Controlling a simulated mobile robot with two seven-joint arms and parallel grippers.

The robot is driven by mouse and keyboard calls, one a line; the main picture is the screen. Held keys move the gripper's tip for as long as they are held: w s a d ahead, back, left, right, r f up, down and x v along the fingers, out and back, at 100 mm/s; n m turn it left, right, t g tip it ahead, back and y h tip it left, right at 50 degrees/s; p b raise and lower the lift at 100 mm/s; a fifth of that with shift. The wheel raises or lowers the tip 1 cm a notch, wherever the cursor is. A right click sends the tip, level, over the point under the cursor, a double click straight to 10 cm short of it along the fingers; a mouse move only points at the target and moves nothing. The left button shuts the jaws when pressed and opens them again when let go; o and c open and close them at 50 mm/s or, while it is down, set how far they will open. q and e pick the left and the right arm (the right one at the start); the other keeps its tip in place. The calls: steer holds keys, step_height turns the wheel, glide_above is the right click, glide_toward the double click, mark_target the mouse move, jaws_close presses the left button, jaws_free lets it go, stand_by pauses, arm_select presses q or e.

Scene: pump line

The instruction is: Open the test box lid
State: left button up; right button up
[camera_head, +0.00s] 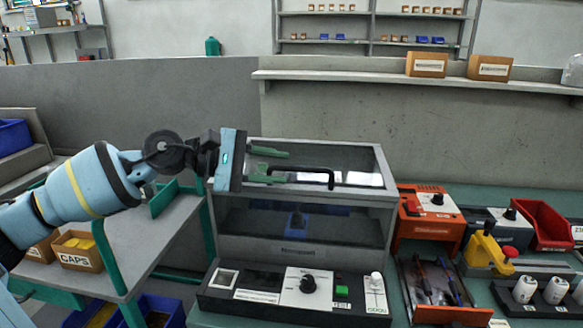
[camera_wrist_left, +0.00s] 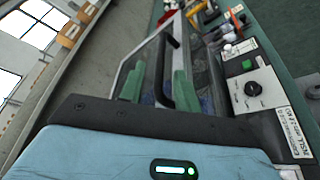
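The test box (camera_head: 295,250) stands on the bench with see-through walls and a grey frame. Its clear lid (camera_head: 355,160) lies closed on top. A black bar handle (camera_head: 305,169) sits near the lid's front edge. My left gripper (camera_head: 286,167) reaches in from the left at the handle's left end. Its two green fingers are apart, one above the other in the head view. In the left wrist view, the handle (camera_wrist_left: 166,92) shows between the fingers; whether they touch it is unclear. A blue part shows dimly inside the box. My right gripper is out of view.
A control panel (camera_head: 255,295) with knob and green button fronts the box. To the right are an orange device (camera_head: 430,215), a tool tray (camera_head: 450,314), a yellow item (camera_head: 487,252) and a red bin (camera_head: 545,226). A wall shelf (camera_head: 380,77) runs behind.

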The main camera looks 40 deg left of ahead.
mark_target(283, 168)
arm_select(q)
steer(key=shift+p+x, duration=0.55)
steer(key=shift+x, duration=0.4)
steer(key=shift+p+x, duration=0.35)
steer(key=shift+x, duration=0.55)
jaws_close()
